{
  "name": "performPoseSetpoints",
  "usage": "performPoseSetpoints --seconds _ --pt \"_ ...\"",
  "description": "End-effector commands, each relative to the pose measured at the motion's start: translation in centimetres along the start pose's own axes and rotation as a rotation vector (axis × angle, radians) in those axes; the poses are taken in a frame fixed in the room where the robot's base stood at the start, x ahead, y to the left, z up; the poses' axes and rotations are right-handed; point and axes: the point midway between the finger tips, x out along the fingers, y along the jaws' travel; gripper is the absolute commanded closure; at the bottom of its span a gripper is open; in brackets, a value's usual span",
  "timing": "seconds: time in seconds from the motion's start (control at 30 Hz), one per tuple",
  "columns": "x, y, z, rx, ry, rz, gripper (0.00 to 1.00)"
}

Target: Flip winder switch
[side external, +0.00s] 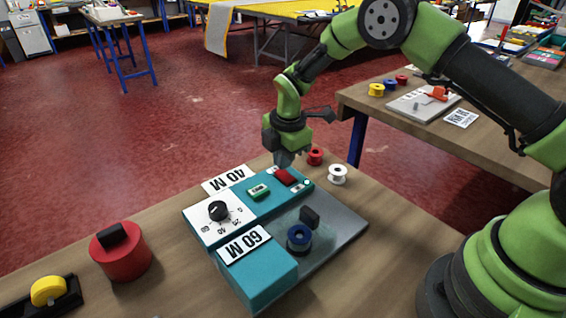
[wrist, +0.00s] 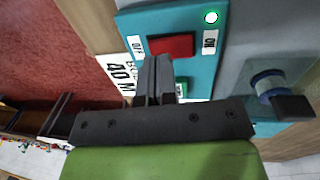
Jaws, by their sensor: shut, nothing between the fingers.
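The winder (side external: 262,275) is a teal box with a red rocker switch (side external: 286,176) on its panel. In the wrist view the red switch (wrist: 171,46) lies between an OFF label (wrist: 136,45) and an ON label (wrist: 209,42). A small round lamp (wrist: 211,17) near ON glows white with a green rim; it also shows in the side view (side external: 307,182). My gripper (side external: 284,160) is shut and empty, pointing down close to the switch. In the wrist view its fingertips (wrist: 158,62) overlap the switch's lower edge. I cannot tell whether they touch or which way the rocker tilts.
A green switch (side external: 258,192) and black dial (side external: 218,211) share the panel. A blue spool (side external: 299,238) sits on the grey plate. White (side external: 338,174) and red (side external: 315,156) spools stand behind. A large red roll (side external: 122,252) and yellow tape (side external: 48,291) are at left.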

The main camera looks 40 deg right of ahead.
Motion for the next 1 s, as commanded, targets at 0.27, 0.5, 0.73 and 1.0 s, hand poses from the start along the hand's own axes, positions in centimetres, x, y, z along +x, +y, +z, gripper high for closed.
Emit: performPoseSetpoints --seconds 0.27,0.5,0.73,1.0 --pt "1.6 0.0 0.0 0.001 0.0 0.001 1.0" --pt "1.6 0.0 0.0 0.001 0.0 0.001 1.0" --pt "2.0 0.1 0.0 0.0 0.0 0.0 1.0" --pt "1.9 -0.5 0.0 -0.001 0.0 -0.005 1.0"
